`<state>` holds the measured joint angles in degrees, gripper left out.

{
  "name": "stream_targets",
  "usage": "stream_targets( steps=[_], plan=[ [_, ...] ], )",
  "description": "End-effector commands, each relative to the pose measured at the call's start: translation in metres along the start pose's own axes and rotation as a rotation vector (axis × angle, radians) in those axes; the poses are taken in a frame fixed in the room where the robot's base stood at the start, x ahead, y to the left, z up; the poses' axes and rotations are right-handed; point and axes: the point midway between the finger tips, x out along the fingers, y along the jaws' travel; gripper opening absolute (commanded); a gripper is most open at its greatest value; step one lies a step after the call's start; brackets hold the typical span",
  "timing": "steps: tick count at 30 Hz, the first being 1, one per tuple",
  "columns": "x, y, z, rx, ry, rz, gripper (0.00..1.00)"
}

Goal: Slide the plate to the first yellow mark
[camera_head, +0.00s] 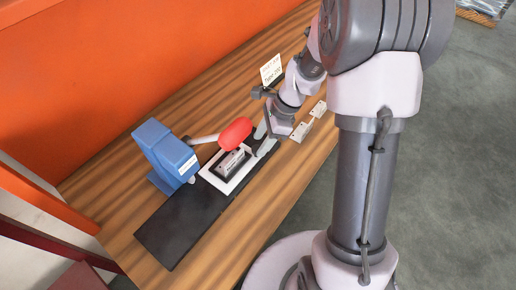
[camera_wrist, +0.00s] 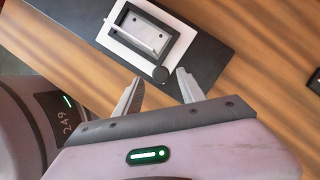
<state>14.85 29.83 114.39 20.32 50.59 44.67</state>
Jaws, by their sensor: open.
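The white plate (camera_head: 225,187) lies on a long black track (camera_head: 180,226) on the wooden table. It carries a dark frame with a grey metal part inside. My gripper (camera_head: 265,139) is at the right end of the plate in the head view. I cannot make out a yellow mark in either view.
A blue device (camera_head: 166,153) stands behind the track, with a lever ending in a red knob (camera_head: 235,132) over the plate. Two small metal parts (camera_head: 301,131) lie on the table to the right. A card (camera_head: 271,70) stands at the back. The track's left part is clear.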

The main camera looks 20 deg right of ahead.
Motion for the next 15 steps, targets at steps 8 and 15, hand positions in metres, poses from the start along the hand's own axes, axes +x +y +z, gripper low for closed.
stream_targets(
  steps=[8,15],
  plan=[
    [0.025,0.0,0.0,-0.001,0.0,-0.001,0.47],
    [0.024,0.0,0.001,-0.001,0.0,-0.001,0.37]
  ],
)
